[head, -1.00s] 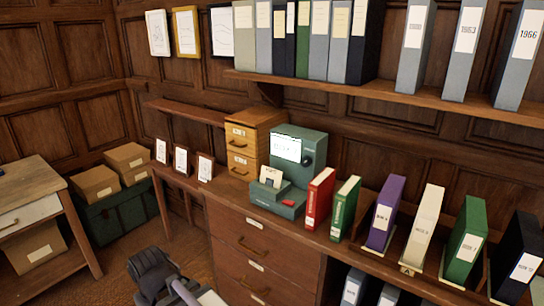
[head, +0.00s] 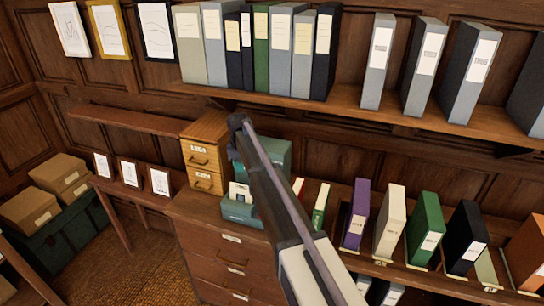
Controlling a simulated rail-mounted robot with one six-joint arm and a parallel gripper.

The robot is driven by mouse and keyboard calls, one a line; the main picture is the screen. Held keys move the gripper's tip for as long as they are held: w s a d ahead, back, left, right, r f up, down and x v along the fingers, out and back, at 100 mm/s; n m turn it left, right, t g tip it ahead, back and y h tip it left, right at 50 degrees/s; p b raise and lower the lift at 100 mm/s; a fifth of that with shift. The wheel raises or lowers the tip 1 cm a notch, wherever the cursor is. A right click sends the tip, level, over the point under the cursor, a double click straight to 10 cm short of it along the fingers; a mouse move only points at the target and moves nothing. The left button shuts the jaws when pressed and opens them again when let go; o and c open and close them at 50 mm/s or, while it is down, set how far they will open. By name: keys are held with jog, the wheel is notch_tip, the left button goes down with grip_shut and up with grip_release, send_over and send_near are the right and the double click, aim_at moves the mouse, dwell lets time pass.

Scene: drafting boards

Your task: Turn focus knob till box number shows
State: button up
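The green viewer (head: 276,158) stands on the wooden desk, mostly behind my raised arm. A strip of its housing shows right of the arm. Its base (head: 238,211) shows to the left, with a small pale card holder (head: 239,192) on it. The screen and the focus knob are hidden behind my arm, so no box number can be read. My arm rises from the bottom right and ends in a dark joint in front of the viewer. I can make out no gripper fingers, and cannot tell whether anything touches the viewer.
A wooden drawer cabinet (head: 205,152) stands close left of the viewer. Red and green binders (head: 320,206) stand close to its right, then a purple binder (head: 356,214) and several more. A shelf of binders (head: 300,98) runs above. Small framed cards (head: 130,174) stand at left.

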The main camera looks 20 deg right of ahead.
aim_at(241, 185)
jog(key=f+b, duration=0.8)
jog(key=a+f+b, duration=0.1)
jog(key=f+b, duration=0.3)
jog(key=shift+s, duration=0.25)
jog(key=shift+r, duration=0.1)
jog(key=shift+c, duration=1)
jog(key=shift+c, duration=0.3)
grip_shut()
jog(key=shift+d+r, duration=0.1)
